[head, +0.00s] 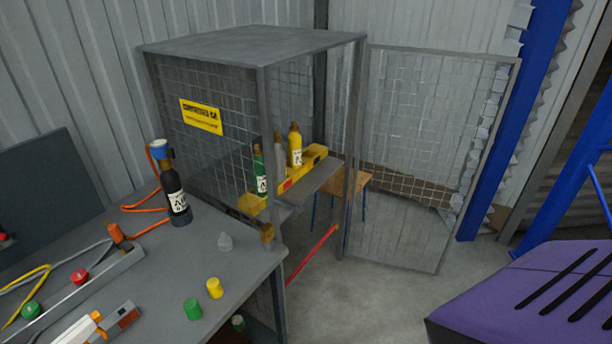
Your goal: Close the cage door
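The cage (205,45) is a grey metal box with mesh walls and a yellow sign on its left side. Its door (425,130) is a mesh panel in a grey frame. The door stands wide open, swung out to the right of the cage's right post. Inside, green, grey and yellow cylinders stand at a yellow rack on a shelf (318,180). Neither of my grippers is in view, and nothing touches the door.
A grey workbench (245,262) with a black bottle (175,190), tools and coloured caps fills the lower left. A wooden stool (348,184) is behind the opening. A red floor line (312,255) crosses it. A purple slotted object (530,290) is at lower right. Floor before the door is clear.

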